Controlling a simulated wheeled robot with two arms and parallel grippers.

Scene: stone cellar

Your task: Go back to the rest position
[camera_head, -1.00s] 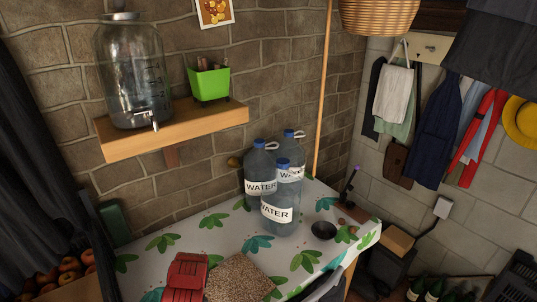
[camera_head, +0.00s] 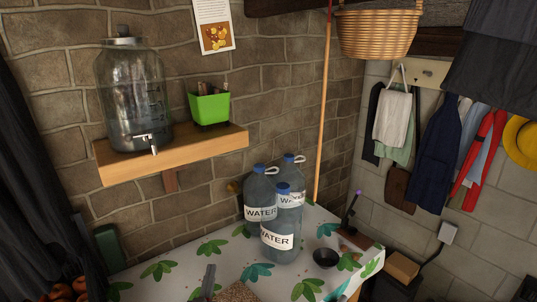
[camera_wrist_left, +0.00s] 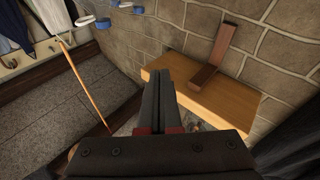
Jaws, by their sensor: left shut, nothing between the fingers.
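My left gripper (camera_head: 209,278) shows as a narrow grey finger shape at the bottom edge of the head view, in front of the table (camera_head: 180,262). In the left wrist view its two dark fingers (camera_wrist_left: 160,88) lie together, shut with nothing between them. That view also shows the wooden shelf (camera_wrist_left: 215,103) and its bracket (camera_wrist_left: 215,58) beyond the fingers. The gripper appears apart from the things around it. My right gripper is in neither view.
Several large water bottles (camera_head: 276,238) stand on the leaf-patterned table, beside a dark bowl (camera_head: 325,258). A glass dispenser (camera_head: 133,95) and green pot (camera_head: 209,107) stand on the wall shelf (camera_head: 180,153).

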